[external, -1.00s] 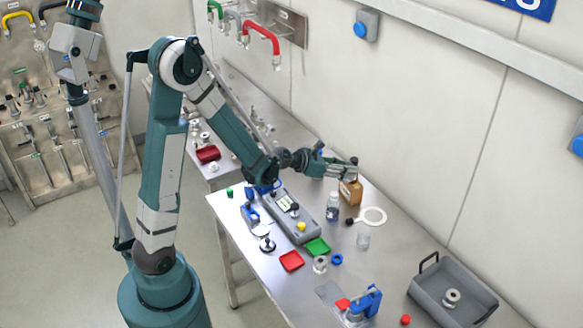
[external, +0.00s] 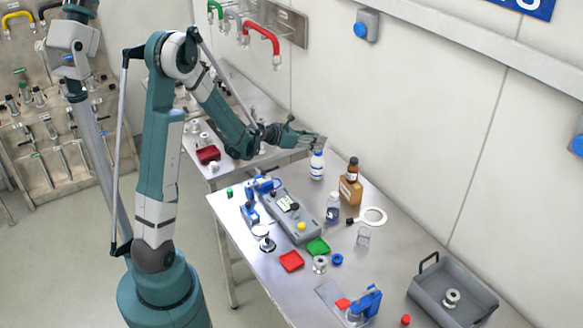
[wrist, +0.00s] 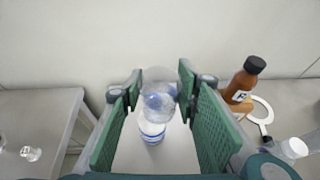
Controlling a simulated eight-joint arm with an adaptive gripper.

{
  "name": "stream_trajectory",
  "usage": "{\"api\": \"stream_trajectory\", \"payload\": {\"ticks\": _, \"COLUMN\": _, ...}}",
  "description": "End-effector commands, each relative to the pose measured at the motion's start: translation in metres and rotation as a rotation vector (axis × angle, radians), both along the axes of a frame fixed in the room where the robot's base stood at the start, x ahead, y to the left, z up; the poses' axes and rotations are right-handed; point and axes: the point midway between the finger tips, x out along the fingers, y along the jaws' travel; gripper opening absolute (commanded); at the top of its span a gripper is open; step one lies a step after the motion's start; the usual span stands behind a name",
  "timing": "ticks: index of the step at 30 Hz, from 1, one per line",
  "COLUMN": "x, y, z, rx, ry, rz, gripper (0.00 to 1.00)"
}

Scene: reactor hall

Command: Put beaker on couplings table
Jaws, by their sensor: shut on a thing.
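My gripper (external: 318,143) is shut on a clear glass beaker (wrist: 160,84), which sits between its green finger pads in the wrist view. That bottle also shows through and below the beaker in the wrist view (wrist: 151,132). The couplings table (external: 228,172), the farther one with metal fittings and a red tray, is left of my gripper; its top also shows in the wrist view (wrist: 40,110).
A red tray (external: 207,154) is on the couplings table. A gap separates the tables.

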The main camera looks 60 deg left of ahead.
Motion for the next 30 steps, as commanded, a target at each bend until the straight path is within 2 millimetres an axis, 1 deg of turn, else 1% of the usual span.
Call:
{"api": "stream_trajectory", "payload": {"ticks": 1, "x": -0.001, "y": 0.015, "z": -0.004, "rx": -0.001, "ry": 0.0, "rz": 0.009, "gripper": 0.15}}
{"api": "stream_trajectory", "payload": {"ticks": 8, "x": -0.003, "y": 0.073, "z": -0.013, "rx": 0.0, "ry": 0.0, "rz": 0.037, "gripper": 0.15}}
{"api": "stream_trajectory", "payload": {"ticks": 15, "x": -0.011, "y": 0.138, "z": -0.022, "rx": -0.001, "ry": 0.0, "rz": 0.066, "gripper": 0.15}}
{"api": "stream_trajectory", "payload": {"ticks": 23, "x": -0.027, "y": 0.21, "z": -0.033, "rx": 0.0, "ry": -0.001, "rz": 0.1, "gripper": 0.15}}
{"api": "stream_trajectory", "payload": {"ticks": 30, "x": -0.048, "y": 0.276, "z": -0.042, "rx": 0.001, "ry": 0.0, "rz": 0.128, "gripper": 0.15}}
